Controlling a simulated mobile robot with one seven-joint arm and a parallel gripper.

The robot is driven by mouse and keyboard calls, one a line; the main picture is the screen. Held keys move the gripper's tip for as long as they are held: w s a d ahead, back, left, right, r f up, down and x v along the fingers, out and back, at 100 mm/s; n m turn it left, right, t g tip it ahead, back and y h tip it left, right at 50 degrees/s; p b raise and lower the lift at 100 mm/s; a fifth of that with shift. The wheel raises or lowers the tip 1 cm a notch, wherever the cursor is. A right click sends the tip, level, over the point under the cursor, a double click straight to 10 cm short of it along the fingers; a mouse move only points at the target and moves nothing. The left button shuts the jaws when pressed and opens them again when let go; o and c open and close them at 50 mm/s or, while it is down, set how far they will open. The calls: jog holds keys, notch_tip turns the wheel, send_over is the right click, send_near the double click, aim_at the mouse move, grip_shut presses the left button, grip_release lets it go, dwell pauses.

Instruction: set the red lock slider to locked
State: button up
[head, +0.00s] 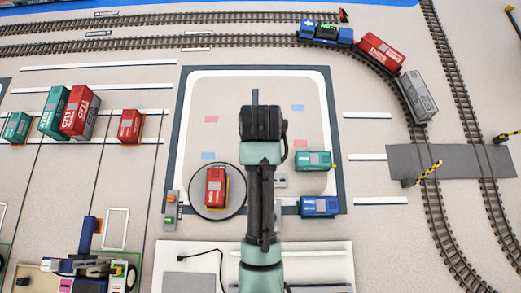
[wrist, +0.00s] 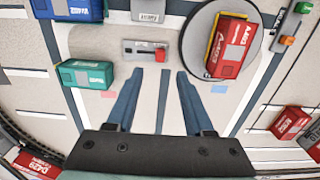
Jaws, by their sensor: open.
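The red lock slider (wrist: 161,55) is a small red block at the right end of a slotted grey plate (wrist: 135,45) in the wrist view. Markings on the plate are too small to read. In the head view only part of the plate (head: 281,181) shows beside my arm, and the red block is hidden. My gripper (wrist: 160,71) is open and empty. Its two fingers reach toward the slider from below in the wrist picture, with the red block appearing just beyond and between the fingertips, not gripped. The fingertips are hidden in the head view.
A round turntable (wrist: 190,45) with a red container (wrist: 232,47) stands right of the slider in the wrist view. A green container (wrist: 85,74) and a blue one (wrist: 68,9) lie left. A control box with green and orange buttons (wrist: 287,40) stands beyond the turntable.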

notch_tip(320, 180, down, 9)
jog(key=shift+f+b, duration=0.1)
jog(key=shift+b, duration=0.2)
jog(key=shift+w, duration=0.1)
grip_shut()
dwell(1.3)
